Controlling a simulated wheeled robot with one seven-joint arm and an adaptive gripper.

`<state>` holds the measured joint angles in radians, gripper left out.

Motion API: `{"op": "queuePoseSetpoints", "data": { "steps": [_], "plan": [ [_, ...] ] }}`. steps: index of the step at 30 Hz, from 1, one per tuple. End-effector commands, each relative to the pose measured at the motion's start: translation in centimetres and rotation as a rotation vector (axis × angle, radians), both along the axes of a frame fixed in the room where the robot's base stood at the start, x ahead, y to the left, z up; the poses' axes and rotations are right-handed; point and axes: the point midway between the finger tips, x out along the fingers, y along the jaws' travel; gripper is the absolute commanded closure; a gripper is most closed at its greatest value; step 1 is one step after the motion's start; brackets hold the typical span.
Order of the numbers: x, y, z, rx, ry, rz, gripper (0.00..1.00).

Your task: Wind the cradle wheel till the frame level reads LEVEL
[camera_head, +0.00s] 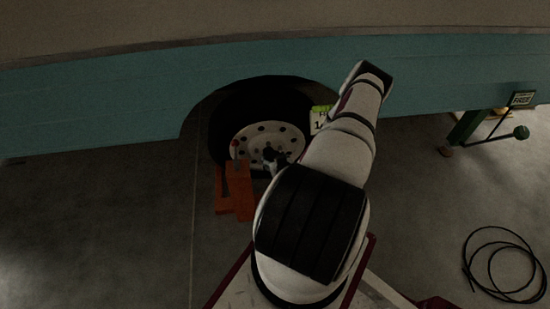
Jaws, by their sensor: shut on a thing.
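The camper's white wheel rim (251,134) with dark holes sits in a black tyre under the teal wheel arch. An orange cradle (243,203) stands low in front of the tyre, with a red knob (235,143) above it at the left. A small dark claw-like shape just left of my white arm, before the rim's middle, appears to be my gripper (272,160). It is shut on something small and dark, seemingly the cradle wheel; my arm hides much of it. A white plate with a yellow-green strip (321,114), likely the frame level, is half hidden behind my arm; its reading is unreadable.
A green stand (466,127) with a lever and a small dark sign (522,98) reading FREE is at the right. A coiled black cable (500,265) lies on the floor at lower right. The teal camper side (110,95) overhangs. Grey floor at left is clear.

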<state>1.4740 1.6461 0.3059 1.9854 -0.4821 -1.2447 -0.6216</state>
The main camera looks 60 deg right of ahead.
Motion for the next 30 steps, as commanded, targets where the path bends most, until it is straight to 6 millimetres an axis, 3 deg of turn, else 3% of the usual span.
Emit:
{"op": "queuePoseSetpoints", "data": {
  "steps": [18,30],
  "plan": [
    [0.00,0.36,-0.11,0.192,-0.216,-0.497,0.70],
    [0.08,0.28,-0.08,0.274,-0.315,-0.718,0.70]
  ]
}}
